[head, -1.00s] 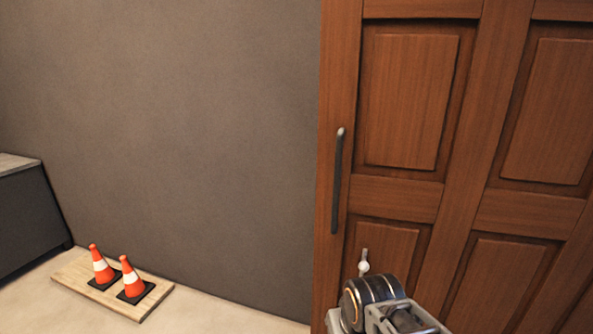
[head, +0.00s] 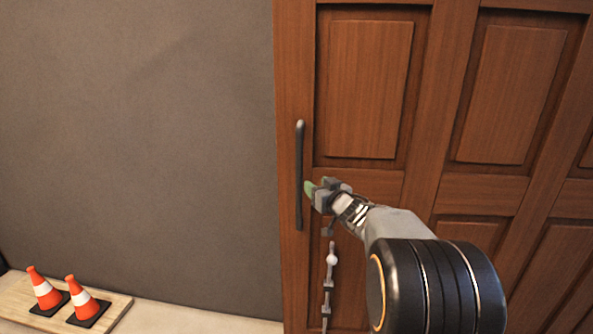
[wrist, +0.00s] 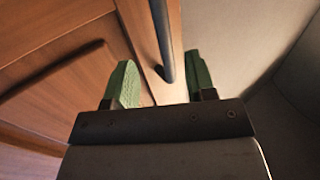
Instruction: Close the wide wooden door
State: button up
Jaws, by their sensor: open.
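The wide wooden door (head: 368,90) is reddish brown with raised panels and fills the right of the head view. Its left edge stands against the grey wall in the picture; I cannot tell how far it is open. A dark vertical bar handle (head: 299,160) is fixed near that edge. My gripper (head: 314,190) is at the lower half of the handle, just right of it in the head view. In the wrist view its green fingertips (wrist: 160,84) are spread apart, with the handle (wrist: 162,45) showing between and beyond them. I cannot tell whether they touch it.
A grey wall (head: 140,130) is left of the door. Two orange and white cones (head: 63,296) stand on a wooden board (head: 118,305) on the floor at lower left. Pale floor (head: 200,319) beside the board is clear.

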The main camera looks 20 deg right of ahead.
aim_at(301, 172)
jog(key=w, duration=0.4)
jog(key=w+a+p, duration=0.1)
jog(key=w, duration=0.4)
jog(key=w+p, duration=0.1)
jog(key=w, duration=0.3)
jog(key=shift+w+a, duration=0.15)
jog(key=shift+a, duration=0.15)
grip_shut()
